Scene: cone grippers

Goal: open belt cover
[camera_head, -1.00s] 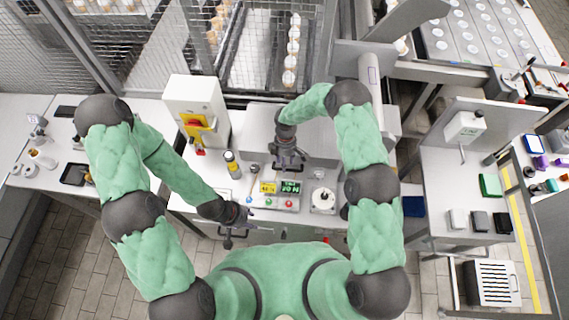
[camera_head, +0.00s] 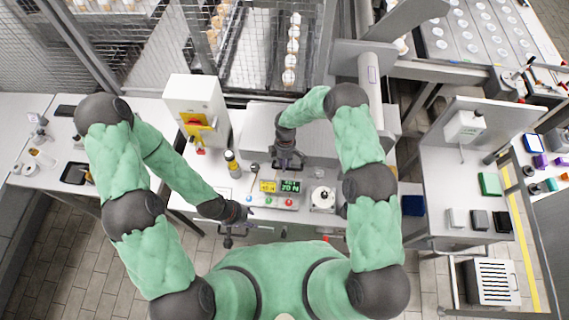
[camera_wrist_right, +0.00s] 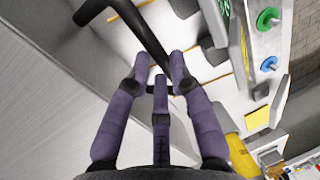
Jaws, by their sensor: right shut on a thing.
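The belt cover (camera_head: 262,125) is a grey metal box-like hood behind the control panel. In the right wrist view it looks like the large grey surface (camera_wrist_right: 45,100) on the left. A black bar handle (camera_wrist_right: 146,32) crosses the top of that view. My right gripper (camera_head: 289,162) is at the cover's front side, above the control panel. Its purple-grey fingers (camera_wrist_right: 160,72) are shut on the handle; the exact contact is partly hidden. My left gripper (camera_head: 240,213) hangs by the table's front edge, away from the cover; its fingers are too small to read.
The control panel (camera_head: 278,201) with lit displays and coloured buttons lies just in front of the right gripper. A white switch box (camera_head: 195,100), a yellow-black bottle (camera_head: 232,163) and a white round device (camera_head: 323,198) stand nearby. Wire fencing (camera_head: 150,40) stands behind.

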